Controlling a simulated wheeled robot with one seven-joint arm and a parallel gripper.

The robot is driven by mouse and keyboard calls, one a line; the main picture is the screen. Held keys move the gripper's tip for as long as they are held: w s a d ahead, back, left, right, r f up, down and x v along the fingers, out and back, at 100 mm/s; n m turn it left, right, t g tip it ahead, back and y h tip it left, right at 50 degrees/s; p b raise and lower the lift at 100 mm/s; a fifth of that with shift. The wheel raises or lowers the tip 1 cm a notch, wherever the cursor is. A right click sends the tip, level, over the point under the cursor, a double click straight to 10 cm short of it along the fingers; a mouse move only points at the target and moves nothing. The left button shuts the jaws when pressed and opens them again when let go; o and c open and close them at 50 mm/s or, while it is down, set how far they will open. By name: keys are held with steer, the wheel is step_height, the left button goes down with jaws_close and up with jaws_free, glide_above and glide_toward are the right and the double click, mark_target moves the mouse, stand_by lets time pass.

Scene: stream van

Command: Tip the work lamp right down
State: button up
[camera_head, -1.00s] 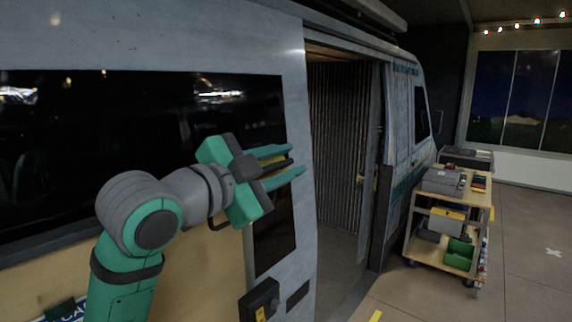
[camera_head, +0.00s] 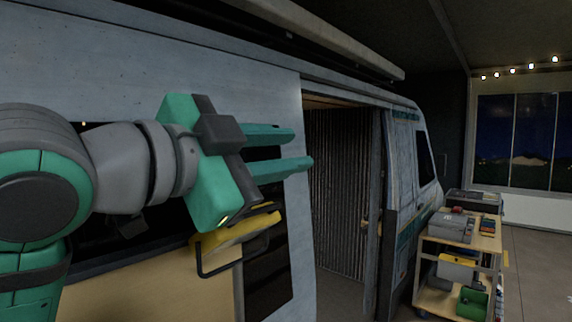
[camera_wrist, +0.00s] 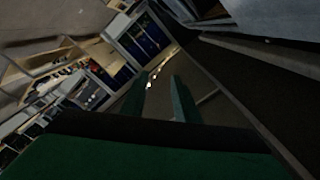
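A yellow lamp-like thing (camera_head: 237,234) with a dark bent bar under it shows below my gripper in the head view, in front of the van side. I take it for the work lamp. Its upper part is partly hidden behind my gripper, and its exact tilt is hard to tell. My gripper (camera_head: 300,149) points right, above and to the right of the lamp, with its two green fingers apart and nothing between them. The fingers also show apart and empty in the wrist view (camera_wrist: 160,78), where I cannot make out the lamp.
The grey van wall (camera_head: 180,60) runs close behind my arm. Its open doorway (camera_head: 338,190) is to the right of my gripper. A tool cart (camera_head: 450,290) stands beyond the doorway. A long rail (camera_head: 330,42) overhangs the van side.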

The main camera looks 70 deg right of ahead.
steer(key=shift+s+a+r, duration=0.2)
steer(key=shift+a, duration=0.2)
steer(key=shift+s+a+r, duration=0.2)
steer(key=shift+a, duration=0.15)
